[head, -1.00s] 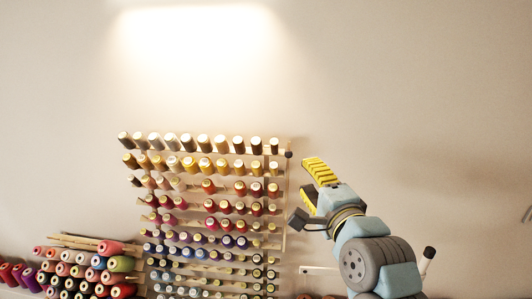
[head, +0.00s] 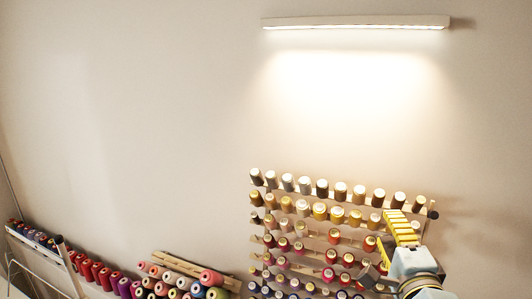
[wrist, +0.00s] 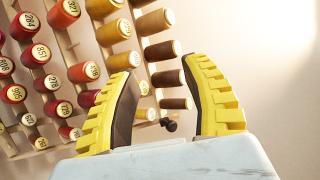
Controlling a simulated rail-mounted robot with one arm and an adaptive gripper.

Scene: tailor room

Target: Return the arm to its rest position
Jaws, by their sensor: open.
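My gripper (head: 388,240) is at the lower right of the head view, in front of the right part of the thread rack. Its yellow ridged fingers stand apart in the wrist view (wrist: 160,75), with nothing held between them. The arm rises from the bottom edge of the head view, and most of it is out of frame. The rack's spools show behind and left of the fingers in the wrist view; I cannot tell the exact gap to them.
The thread rack (head: 318,222) carries rows of coloured spools on the wall. A lower rack of larger cones (head: 211,277) stands to its left, with more spools (head: 104,275) at far left. A lit wall lamp (head: 355,22) hangs above. The wall between is bare.

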